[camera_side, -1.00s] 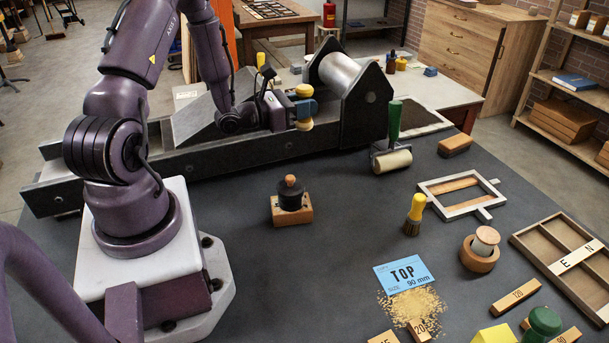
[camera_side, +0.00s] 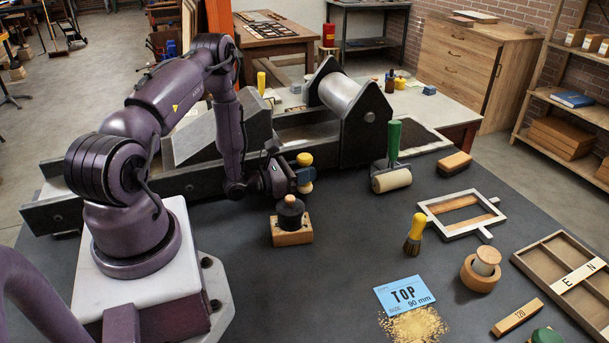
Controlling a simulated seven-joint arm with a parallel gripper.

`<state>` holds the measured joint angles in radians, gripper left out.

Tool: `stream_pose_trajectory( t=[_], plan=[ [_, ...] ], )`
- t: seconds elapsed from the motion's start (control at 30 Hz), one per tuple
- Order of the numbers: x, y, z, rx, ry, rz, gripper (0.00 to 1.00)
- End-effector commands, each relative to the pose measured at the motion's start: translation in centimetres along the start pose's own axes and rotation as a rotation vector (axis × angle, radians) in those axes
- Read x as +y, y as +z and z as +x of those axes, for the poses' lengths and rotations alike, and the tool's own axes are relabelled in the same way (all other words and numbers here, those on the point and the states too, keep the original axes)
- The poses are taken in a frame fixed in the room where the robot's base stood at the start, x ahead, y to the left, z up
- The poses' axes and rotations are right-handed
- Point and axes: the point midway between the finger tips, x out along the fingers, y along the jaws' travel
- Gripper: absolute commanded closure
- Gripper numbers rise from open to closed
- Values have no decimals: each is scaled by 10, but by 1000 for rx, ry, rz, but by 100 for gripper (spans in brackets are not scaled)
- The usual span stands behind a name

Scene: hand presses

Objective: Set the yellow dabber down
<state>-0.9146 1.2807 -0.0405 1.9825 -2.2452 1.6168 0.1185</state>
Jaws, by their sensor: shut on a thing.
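My gripper (camera_side: 296,174) is shut on the yellow dabber (camera_side: 304,159), whose yellow knob shows above the blue-grey fingers and whose paler yellow lower end shows just under them. The dabber is upright beside the front face of the press bed, just behind the black knob piece on its wooden block. From this view I cannot tell whether its lower end touches a surface.
The black knob piece (camera_side: 291,212) on its wooden block (camera_side: 290,238) stands close in front. The hand press (camera_side: 350,120) is behind. To the right are a green-handled roller (camera_side: 391,180), a yellow-handled brush (camera_side: 416,230) and a white frame (camera_side: 428,209). Dark tabletop between is clear.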

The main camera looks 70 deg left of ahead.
Motion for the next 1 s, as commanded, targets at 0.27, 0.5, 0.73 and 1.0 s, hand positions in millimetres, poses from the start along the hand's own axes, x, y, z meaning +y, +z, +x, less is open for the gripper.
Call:
stream_pose_trajectory(
  t=[0.27, 0.5, 0.73, 1.0],
  plan=[
    [0, -10, 0, -1, -1, 1, 100],
    [0, -13, 0, 0, 0, 1, 70],
    [0, -13, 0, 0, 0, 1, 49],
    [0, -10, -6, 2, 2, 0, 49]
  ],
)
